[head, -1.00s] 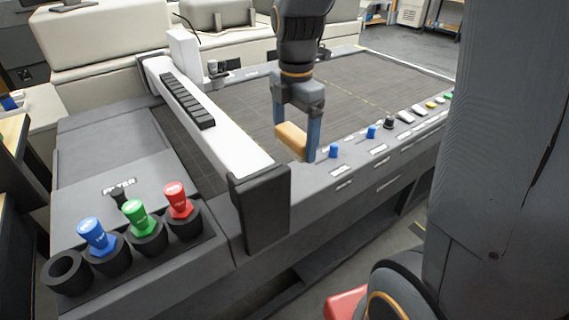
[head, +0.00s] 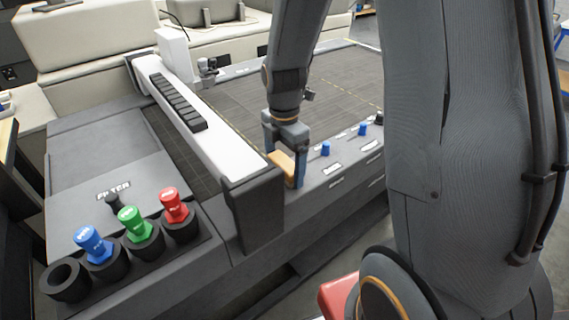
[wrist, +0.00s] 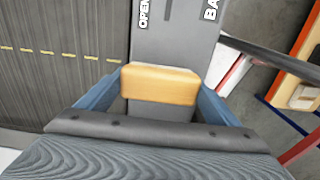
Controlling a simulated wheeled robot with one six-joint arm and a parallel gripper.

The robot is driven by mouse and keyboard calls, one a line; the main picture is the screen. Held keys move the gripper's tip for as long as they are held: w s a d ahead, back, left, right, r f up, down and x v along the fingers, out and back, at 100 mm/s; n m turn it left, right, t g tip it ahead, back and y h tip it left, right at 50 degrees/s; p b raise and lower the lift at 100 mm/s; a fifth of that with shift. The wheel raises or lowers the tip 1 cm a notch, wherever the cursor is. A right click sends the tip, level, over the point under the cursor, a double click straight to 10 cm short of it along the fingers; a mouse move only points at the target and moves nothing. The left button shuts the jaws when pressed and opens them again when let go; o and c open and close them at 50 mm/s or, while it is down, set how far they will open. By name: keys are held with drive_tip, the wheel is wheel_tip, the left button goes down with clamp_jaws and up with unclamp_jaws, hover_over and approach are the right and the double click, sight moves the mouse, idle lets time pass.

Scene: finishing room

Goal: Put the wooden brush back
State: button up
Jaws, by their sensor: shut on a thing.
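The wooden brush (head: 281,162) is a light tan block. My gripper (head: 284,172) is shut on it and holds it over the machine's front ledge, just right of the black end block of the white beam. In the wrist view, the brush (wrist: 160,84) sits between the two blue-grey fingers, with the grey labelled ledge (wrist: 174,38) behind it. The brush's underside and any bristles are hidden.
The white beam (head: 205,135) with its black end block (head: 254,208) crosses the dark slatted bed (head: 250,105). Blue knobs (head: 326,148) line the ledge. Blue, green and red bottles (head: 173,204) stand in black cups at front left, beside an empty cup (head: 66,277).

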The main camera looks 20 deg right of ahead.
sight(284, 162)
drive_tip(key=shift+f, duration=0.1)
drive_tip(key=o, duration=1.1)
wheel_tip(284, 162, up, 12)
drive_tip(key=b, duration=0.3)
